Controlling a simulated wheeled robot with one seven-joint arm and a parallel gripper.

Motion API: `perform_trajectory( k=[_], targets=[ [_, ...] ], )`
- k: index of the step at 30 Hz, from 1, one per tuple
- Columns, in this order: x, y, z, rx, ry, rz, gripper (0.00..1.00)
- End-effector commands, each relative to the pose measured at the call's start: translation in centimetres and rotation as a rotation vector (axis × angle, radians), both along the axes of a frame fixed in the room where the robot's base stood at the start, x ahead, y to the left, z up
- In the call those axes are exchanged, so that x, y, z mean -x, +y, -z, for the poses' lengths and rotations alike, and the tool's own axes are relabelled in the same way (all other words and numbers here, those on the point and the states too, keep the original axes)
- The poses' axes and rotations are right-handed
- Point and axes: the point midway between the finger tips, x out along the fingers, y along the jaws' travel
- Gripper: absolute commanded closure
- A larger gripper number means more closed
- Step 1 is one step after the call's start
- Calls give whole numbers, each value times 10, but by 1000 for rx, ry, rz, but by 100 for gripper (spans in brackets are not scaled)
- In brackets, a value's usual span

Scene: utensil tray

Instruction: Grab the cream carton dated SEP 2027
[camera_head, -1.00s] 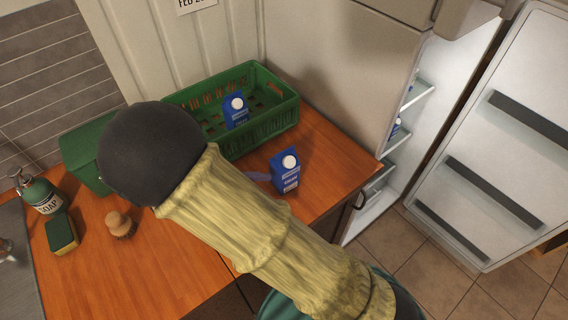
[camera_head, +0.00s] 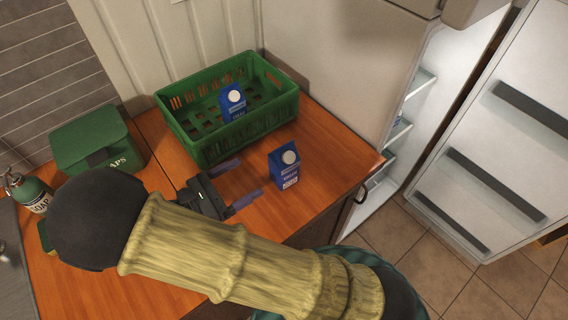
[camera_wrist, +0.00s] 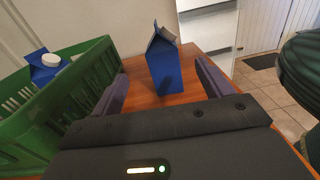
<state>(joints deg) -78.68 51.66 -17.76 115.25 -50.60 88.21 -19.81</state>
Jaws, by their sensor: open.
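A blue cream carton (camera_head: 284,172) with a white cap stands upright on the wooden counter, right of the green crate. In the wrist view this carton (camera_wrist: 163,65) stands ahead, between the lines of my two fingers. A second blue carton (camera_head: 233,105) with a white cap stands in the green crate (camera_head: 203,152); it shows at the left of the wrist view (camera_wrist: 46,70). No date is legible on either carton. My gripper (camera_head: 243,180) is open and empty, its fingers pointing toward the counter carton, just left of it and apart from it.
The crate wall is close beside my gripper. A green box (camera_head: 97,142), a soap bottle (camera_head: 32,194) and a partly hidden sponge are at the left. An open fridge (camera_head: 425,80) stands at the right, past the counter edge. The counter around the carton is clear.

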Motion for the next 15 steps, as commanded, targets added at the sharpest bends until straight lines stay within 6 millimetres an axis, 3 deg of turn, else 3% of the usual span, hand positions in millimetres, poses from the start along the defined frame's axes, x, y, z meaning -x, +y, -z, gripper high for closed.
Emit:
perform_trajectory(
  k=[9,15],
  targets=[
    [-29,-52,-2,2,1,6,21],
    [-41,-72,-1,0,1,4,21]
  ],
)
